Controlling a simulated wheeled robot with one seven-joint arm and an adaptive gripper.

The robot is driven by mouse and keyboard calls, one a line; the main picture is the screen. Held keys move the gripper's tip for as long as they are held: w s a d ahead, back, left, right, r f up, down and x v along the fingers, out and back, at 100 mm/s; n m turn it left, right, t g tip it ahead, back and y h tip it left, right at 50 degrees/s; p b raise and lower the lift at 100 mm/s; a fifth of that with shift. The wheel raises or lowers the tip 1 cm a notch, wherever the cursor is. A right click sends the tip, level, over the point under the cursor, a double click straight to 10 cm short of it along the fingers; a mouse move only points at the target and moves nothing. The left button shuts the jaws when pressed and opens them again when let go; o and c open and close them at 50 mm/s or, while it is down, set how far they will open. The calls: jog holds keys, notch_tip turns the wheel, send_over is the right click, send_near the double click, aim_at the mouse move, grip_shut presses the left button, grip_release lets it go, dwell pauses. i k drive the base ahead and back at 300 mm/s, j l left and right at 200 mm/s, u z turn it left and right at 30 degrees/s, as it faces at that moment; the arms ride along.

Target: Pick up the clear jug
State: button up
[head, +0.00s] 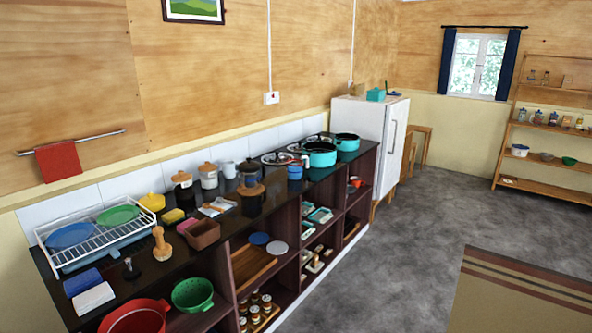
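I cannot make out a clear jug for certain. The nearest match is a dark, glassy jug-like vessel (250,174) standing upright on the black counter (160,269), towards the back by the tiled wall. A dark pot with a wooden lid (251,200) stands in front of it and hides its lower part. A white mug (228,169) stands to its left. My gripper is not in view.
Lidded jars (208,177) stand left of the mug, with a dish rack (95,236) further left. Teal pots (319,155) stand to the right. Open shelves below hold dishes and jars. The grey floor (410,230) before the counter is clear.

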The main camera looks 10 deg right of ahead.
aim_at(295, 162)
jog(key=i+l, duration=0.1)
jog(key=i, duration=0.85)
jog(key=i+l, duration=0.1)
jog(key=i, duration=0.85)
jog(key=i+l, duration=0.1)
jog(key=i, duration=0.85)
jog(key=i+l, duration=0.15)
jog(key=i, duration=0.8)
